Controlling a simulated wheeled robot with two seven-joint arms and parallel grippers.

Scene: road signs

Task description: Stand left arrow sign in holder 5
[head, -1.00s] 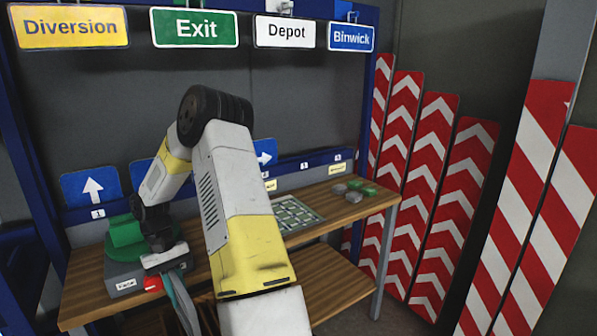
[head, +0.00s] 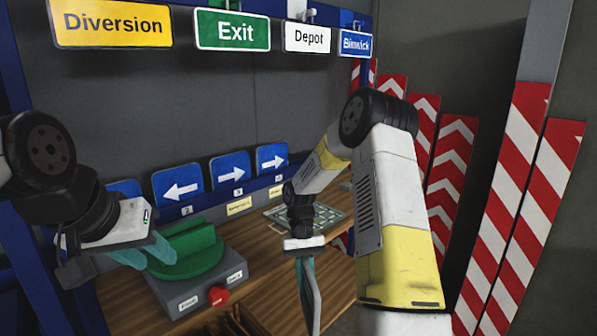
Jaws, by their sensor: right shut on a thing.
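A blue sign with a white left arrow (head: 181,188) stands in the rail above label 2. A blue sign with a white right arrow (head: 271,159) stands above label 4, and another blue arrow sign (head: 230,174) stands above label 3. Holder 5 is hidden behind my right arm. My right gripper (head: 309,300) points down in front of the bench, shut on a thin thing seen edge-on; I cannot tell its face. My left gripper (head: 145,255) is beside the green dial, and its jaw gap is unclear.
A grey box with a green dial (head: 190,250) and a red button (head: 215,295) stands on the wooden bench (head: 262,250). A patterned mat (head: 280,213) lies farther right. Hanging signs line the top, including Exit (head: 234,32). Striped boards (head: 520,200) lean at right.

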